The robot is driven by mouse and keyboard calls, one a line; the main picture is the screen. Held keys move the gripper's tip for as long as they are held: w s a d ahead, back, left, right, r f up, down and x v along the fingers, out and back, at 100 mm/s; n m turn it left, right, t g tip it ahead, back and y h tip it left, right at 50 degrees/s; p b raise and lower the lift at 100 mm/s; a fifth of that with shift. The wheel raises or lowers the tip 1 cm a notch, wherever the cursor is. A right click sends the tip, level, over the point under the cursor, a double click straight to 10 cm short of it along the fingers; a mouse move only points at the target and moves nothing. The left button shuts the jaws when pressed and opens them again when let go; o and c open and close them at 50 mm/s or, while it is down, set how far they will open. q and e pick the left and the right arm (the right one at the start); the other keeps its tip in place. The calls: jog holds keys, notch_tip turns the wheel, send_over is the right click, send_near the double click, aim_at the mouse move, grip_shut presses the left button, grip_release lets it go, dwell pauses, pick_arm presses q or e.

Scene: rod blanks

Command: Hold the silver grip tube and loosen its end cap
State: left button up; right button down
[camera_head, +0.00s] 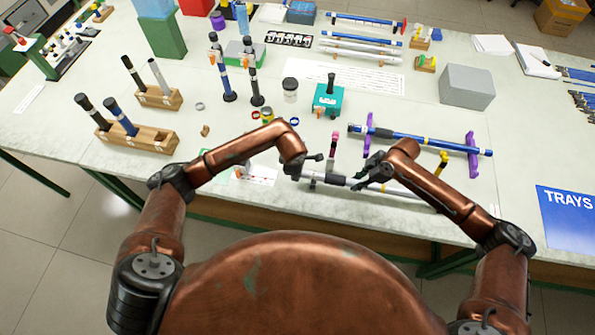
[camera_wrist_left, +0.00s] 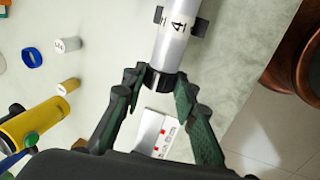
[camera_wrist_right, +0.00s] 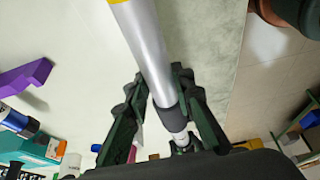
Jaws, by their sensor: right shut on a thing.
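The silver grip tube (camera_head: 334,179) lies roughly level above the near table edge, between my grippers. Its silver shaft runs on past my right gripper (camera_head: 366,181) to the right. In the right wrist view my right gripper (camera_wrist_right: 160,98) is shut on the silver tube (camera_wrist_right: 148,45) near its dark band (camera_wrist_right: 165,108). In the left wrist view the tube (camera_wrist_left: 172,45) carries a printed 4, and its black end cap (camera_wrist_left: 160,78) sits between the fingers of my left gripper (camera_wrist_left: 157,86). Those fingers look open around the cap, with a small gap on its left.
A blue rod (camera_head: 420,140) rests on purple stands (camera_head: 473,152) behind my right gripper. A teal block (camera_head: 327,99) and small rings stand behind the tube. Wooden racks (camera_head: 148,138) with rods stand at left. A blue TRAYS sign (camera_head: 568,215) lies at right.

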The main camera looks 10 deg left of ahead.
pick_arm(q)
jog(key=c, duration=0.6)
jog(key=shift+w+g, duration=0.15)
jog(key=shift+g, duration=0.15)
jog(key=g, duration=0.2)
jog(key=shift+w+a+g, duration=0.1)
jog(key=shift+w+g, duration=0.1)
jog(key=shift+g, duration=0.2)
jog(key=shift+w+f+g, duration=0.1)
jog(key=shift+w+g, duration=0.1)
jog(key=shift+g, duration=1.4)
jog(key=shift+w+f+g, duration=0.15)
jog(key=shift+g, duration=0.95)
jog(key=o, duration=1.2)
